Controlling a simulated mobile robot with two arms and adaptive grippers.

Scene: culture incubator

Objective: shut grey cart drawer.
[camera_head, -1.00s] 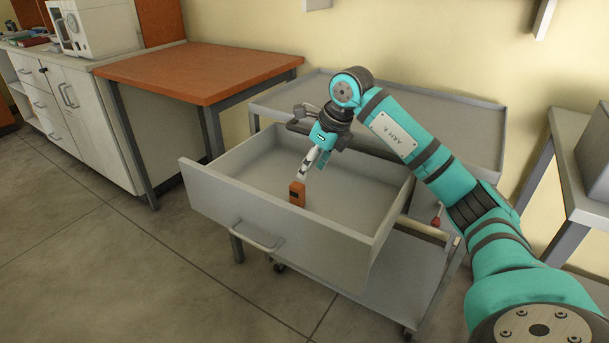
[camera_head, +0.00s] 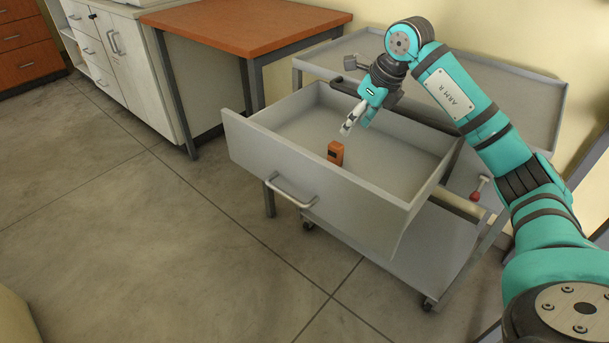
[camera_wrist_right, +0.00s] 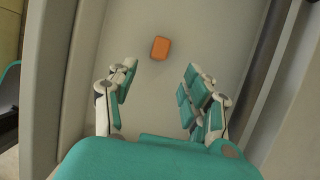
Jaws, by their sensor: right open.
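The grey cart drawer (camera_head: 320,187) is pulled far out of the grey cart (camera_head: 520,95), its front with a bar handle (camera_head: 288,196) facing the lower left. A small orange box with a dark patch (camera_head: 335,152) stands on the drawer floor; it also shows in the right wrist view (camera_wrist_right: 160,48). My right gripper (camera_head: 350,127) is above the drawer, pointing down, close to the orange box. In the right wrist view its two fingers (camera_wrist_right: 155,100) are spread apart with nothing between them. The box lies beyond the fingertips. My left gripper is not in view.
An orange-topped table (camera_head: 240,28) stands left of the cart, beside white cabinets (camera_head: 115,60). A red-knobbed part (camera_head: 477,190) is at the cart's right side. The floor (camera_head: 170,240) in front and left of the drawer is clear.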

